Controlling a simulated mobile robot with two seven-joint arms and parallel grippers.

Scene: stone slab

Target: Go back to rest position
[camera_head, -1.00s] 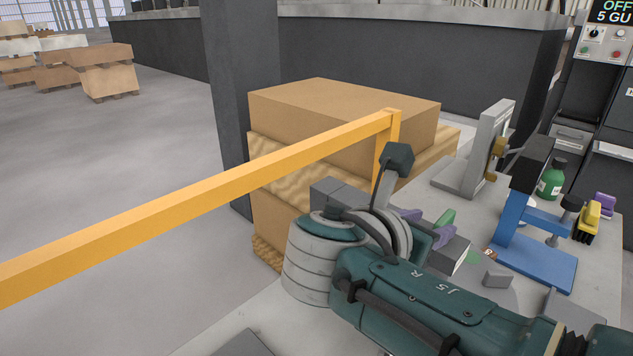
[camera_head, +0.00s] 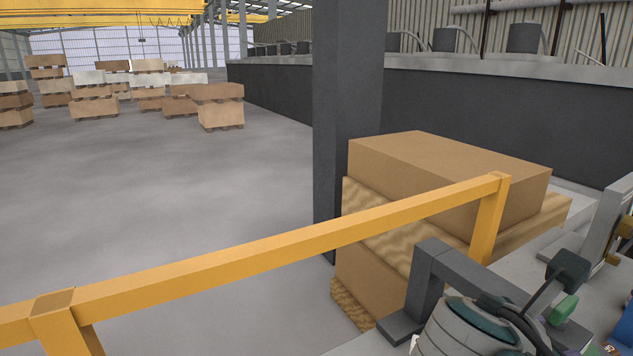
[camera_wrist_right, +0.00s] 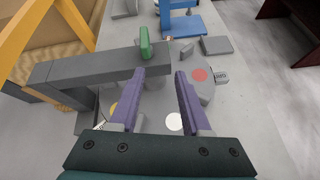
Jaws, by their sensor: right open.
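My right gripper (camera_wrist_right: 158,88) shows in the right wrist view with its two purple fingers apart and nothing between them. It is above the grey slab top, with a grey bracket-like block (camera_wrist_right: 100,66) just beyond and to the left of the fingers. My right arm is at the lower right of the head view, where its gripper is not clearly visible. My left gripper is in neither current view.
A yellow rail (camera_head: 270,255) crosses the head view in front of stacked brown boxes (camera_head: 450,165) and a dark pillar (camera_head: 345,110). A green piece (camera_wrist_right: 144,42) touches the grey block. A blue stand (camera_wrist_right: 180,20) is farther back. Open floor lies left.

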